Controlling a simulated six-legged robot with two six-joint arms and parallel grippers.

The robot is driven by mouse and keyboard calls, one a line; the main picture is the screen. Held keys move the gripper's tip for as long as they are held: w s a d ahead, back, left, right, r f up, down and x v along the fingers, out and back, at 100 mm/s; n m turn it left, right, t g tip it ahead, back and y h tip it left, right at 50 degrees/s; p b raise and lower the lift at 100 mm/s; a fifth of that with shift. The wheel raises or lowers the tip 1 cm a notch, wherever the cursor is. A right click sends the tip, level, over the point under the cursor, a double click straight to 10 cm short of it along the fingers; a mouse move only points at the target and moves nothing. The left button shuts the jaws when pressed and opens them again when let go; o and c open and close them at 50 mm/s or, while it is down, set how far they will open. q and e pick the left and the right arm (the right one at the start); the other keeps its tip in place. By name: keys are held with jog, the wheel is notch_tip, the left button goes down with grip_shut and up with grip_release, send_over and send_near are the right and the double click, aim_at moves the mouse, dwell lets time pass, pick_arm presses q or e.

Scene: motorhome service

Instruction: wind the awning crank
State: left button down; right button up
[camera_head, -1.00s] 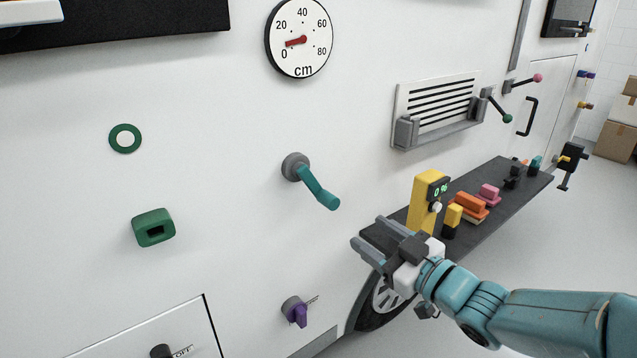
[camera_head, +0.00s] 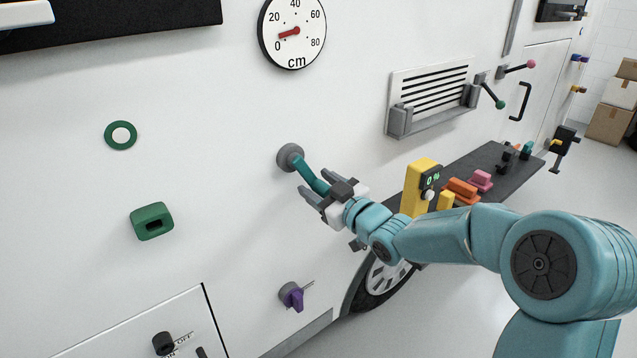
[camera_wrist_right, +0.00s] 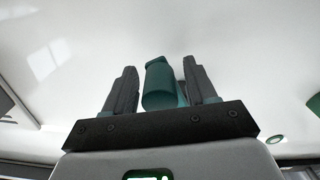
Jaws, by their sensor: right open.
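The teal awning crank (camera_head: 305,172) sticks out of a grey round hub (camera_head: 289,157) on the white motorhome wall, its arm slanting down to the right. My right gripper (camera_head: 308,186) is open at the crank's handle end, which it partly hides in the head view. In the right wrist view the teal handle (camera_wrist_right: 160,84) stands between the two open fingers, nearer the right one. The round cm gauge (camera_head: 292,32) above has its red needle a little above 0. My left gripper is not in view.
A purple knob (camera_head: 292,296) sits below the crank, and a green socket (camera_head: 152,221) and green ring (camera_head: 121,135) lie to its left. A dark shelf (camera_head: 500,187) with a yellow device (camera_head: 417,186) and several coloured items is at right. A vented panel (camera_head: 430,92) is above it.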

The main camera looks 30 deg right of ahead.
jog(key=shift+w, duration=0.15)
jog(key=shift+a, duration=0.1)
grip_shut()
jog(key=shift+d+r, duration=0.2)
jog(key=shift+r, duration=0.05)
dwell(0.4)
